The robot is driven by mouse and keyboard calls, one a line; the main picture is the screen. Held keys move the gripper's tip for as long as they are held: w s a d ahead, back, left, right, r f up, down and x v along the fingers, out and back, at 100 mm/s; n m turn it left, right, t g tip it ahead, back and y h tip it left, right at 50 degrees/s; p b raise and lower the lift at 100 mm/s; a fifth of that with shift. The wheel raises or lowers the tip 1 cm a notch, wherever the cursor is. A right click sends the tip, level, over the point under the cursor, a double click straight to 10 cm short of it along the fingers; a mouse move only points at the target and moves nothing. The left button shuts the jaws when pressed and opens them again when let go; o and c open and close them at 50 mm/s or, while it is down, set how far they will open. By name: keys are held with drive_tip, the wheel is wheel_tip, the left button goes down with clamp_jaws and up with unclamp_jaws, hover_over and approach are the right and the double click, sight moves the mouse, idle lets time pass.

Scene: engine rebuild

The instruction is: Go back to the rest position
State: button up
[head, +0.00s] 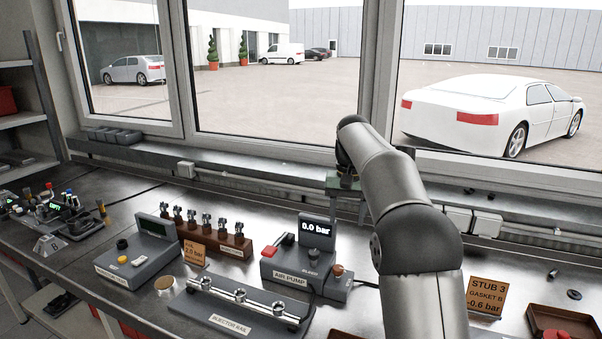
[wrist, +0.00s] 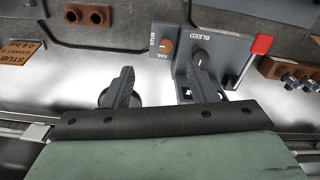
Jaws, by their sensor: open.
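My gripper (wrist: 163,80) is open in the wrist view, with its two dark fingers apart and nothing held between them. Beyond the fingers is the air pump with its BLEED knob (wrist: 200,57), an orange RAIL knob (wrist: 166,46) and a red lever (wrist: 262,44). The right fingertip overlaps the BLEED knob in the picture; I cannot tell whether they touch. In the head view the air pump (head: 283,268) reads 0.0 bar, left of my arm. There my green wrist part shows near the window sill, and the fingers are hard to make out.
The injector rail (head: 240,312), a grey box with a green screen (head: 140,262) and a rack of injectors (head: 228,242) stand left of the pump. A STUB 3 sign (head: 486,297) and brown tray (head: 534,312) are at right. Windows and sill bound the bench's back.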

drive_tip(key=s+f+n, duration=0.1)
drive_tip(key=s+f, duration=0.3)
drive_tip(key=s, duration=0.9)
drive_tip(key=s+f, duration=0.4)
drive_tip(key=s, duration=0.9)
drive_tip(key=s+f+n, duration=0.1)
drive_tip(key=s+f, duration=0.3)
drive_tip(key=s, duration=0.9)
drive_tip(key=shift+f+n+t, duration=0.3)
drive_tip(key=shift+f, duration=0.1)
